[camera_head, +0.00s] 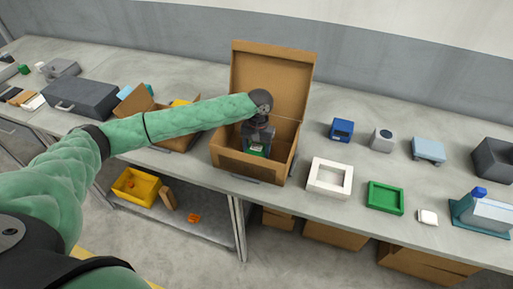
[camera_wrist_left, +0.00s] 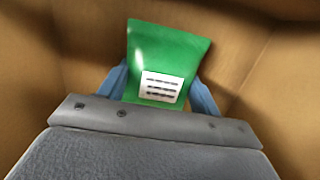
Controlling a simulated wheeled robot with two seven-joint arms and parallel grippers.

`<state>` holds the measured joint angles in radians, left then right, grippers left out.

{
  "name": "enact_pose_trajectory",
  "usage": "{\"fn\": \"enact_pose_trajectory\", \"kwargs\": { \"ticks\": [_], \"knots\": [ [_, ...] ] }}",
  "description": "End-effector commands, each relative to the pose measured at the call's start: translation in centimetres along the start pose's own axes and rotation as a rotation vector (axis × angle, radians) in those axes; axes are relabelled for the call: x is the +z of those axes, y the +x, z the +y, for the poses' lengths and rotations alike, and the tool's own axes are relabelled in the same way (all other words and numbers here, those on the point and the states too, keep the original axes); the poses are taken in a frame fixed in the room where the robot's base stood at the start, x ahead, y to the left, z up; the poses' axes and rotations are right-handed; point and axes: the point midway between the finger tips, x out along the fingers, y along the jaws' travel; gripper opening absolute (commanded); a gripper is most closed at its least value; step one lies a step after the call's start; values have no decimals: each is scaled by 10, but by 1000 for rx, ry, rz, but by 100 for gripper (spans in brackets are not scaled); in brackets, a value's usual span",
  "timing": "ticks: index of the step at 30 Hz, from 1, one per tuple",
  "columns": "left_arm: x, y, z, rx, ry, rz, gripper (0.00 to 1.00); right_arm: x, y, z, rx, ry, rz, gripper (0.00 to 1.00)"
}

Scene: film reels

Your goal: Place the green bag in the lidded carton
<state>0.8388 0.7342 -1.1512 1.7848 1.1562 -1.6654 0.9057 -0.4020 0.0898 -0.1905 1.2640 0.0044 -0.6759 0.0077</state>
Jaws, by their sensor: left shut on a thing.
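The lidded carton (camera_head: 246,170) is a brown box on the bench with its lid raised at the back. My left gripper (camera_head: 258,146) reaches down into its open top. It is shut on the green bag (camera_head: 257,150), which has a white label. In the left wrist view the green bag (camera_wrist_left: 168,60) sits between the blue-grey fingers (camera_wrist_left: 160,90), with brown carton walls around it. I cannot tell whether the bag touches the carton floor. My right gripper is not in view.
A smaller open brown box (camera_head: 170,138) stands left of the carton, beside a dark grey case (camera_head: 80,97). Right of the carton are a white frame (camera_head: 329,178), a green tray (camera_head: 385,198) and a blue box (camera_head: 341,130). A yellow bin (camera_head: 136,187) is on a lower shelf.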

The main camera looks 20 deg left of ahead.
Motion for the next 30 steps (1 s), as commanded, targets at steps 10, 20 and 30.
{"fn": "enact_pose_trajectory", "kwargs": {
  "ticks": [10,20,30],
  "knots": [
    [-1,2,0,0,0,0,75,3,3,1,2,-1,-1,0],
    [-1,2,0,0,0,1,85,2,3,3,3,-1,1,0],
    [-2,-36,0,2,-1,4,85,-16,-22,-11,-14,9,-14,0]
  ]
}}
